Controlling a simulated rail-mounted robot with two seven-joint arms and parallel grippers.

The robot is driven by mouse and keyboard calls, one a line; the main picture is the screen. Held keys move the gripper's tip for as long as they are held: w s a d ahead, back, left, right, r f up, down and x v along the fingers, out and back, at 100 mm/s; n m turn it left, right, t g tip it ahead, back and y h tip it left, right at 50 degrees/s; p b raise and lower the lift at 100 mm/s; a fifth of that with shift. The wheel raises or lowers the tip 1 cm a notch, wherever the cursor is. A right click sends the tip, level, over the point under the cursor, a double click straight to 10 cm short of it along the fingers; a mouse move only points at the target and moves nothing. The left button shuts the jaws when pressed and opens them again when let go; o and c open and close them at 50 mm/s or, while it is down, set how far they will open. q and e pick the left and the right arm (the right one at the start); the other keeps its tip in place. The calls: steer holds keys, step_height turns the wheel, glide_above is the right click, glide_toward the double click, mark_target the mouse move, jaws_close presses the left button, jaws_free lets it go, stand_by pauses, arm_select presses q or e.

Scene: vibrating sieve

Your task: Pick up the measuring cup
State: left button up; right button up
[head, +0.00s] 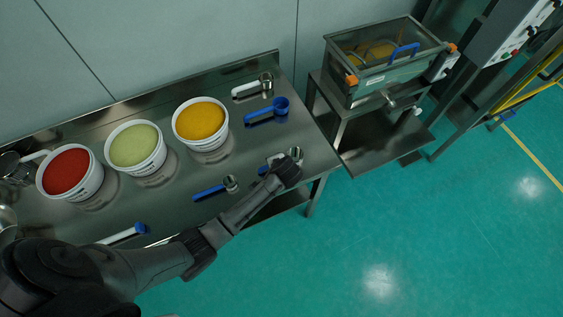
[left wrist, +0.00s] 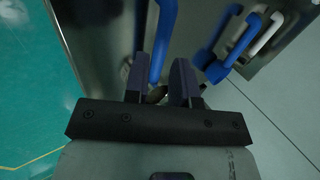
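My left gripper (head: 287,172) is at the right front part of the steel table, over a metal measuring cup (head: 277,158) that it partly hides. In the left wrist view the two fingers of this gripper (left wrist: 160,85) stand apart. A blue handle (left wrist: 163,40) runs down to the gap between them; I cannot tell whether the fingers touch it. A metal cup with a blue handle (head: 212,189) lies to the left of the gripper. A blue cup (head: 268,110) and a white-handled cup (head: 252,87) lie behind it. My right gripper is not in view.
Buckets of red (head: 68,172), green (head: 136,146) and yellow (head: 201,122) material stand along the back of the table (head: 310,150).

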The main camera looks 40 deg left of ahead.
arm_select(q)
steer(key=shift+b+x, duration=0.45)
steer(key=shift+x, duration=2.2)
steer(key=shift+a, duration=0.1)
steer(key=shift+c, duration=0.2)
steer(key=shift+r, duration=0.1)
jaws_close()
